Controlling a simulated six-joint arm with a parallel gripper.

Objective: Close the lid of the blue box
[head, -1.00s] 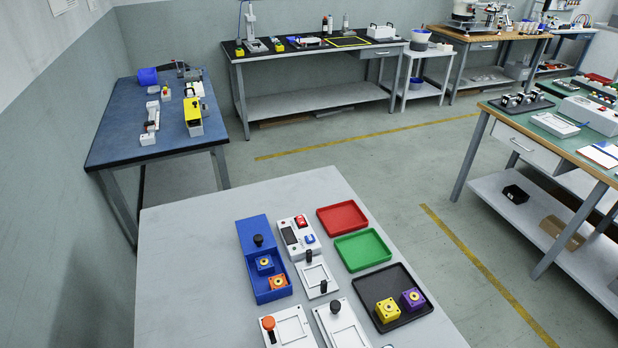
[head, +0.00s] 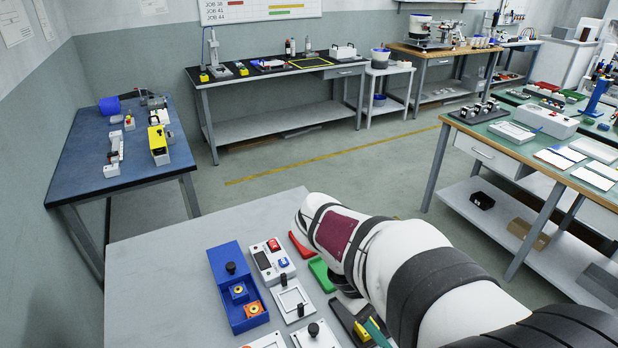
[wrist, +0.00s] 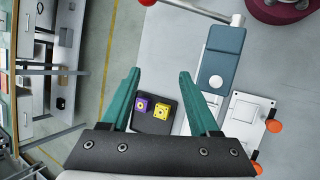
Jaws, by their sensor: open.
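The blue box (head: 238,308) stands on the grey table at the lower left in the head view. Its blue lid part with a black knob (head: 231,268) covers the far end. I do not make out the blue box in the wrist view.
The black tray (wrist: 168,102) holds a purple and a yellow block. A white device (head: 272,259) and white fixtures (head: 291,302) stand close to the box's right. A teal case (wrist: 224,45) lies near the tray. The table left of the box is clear.

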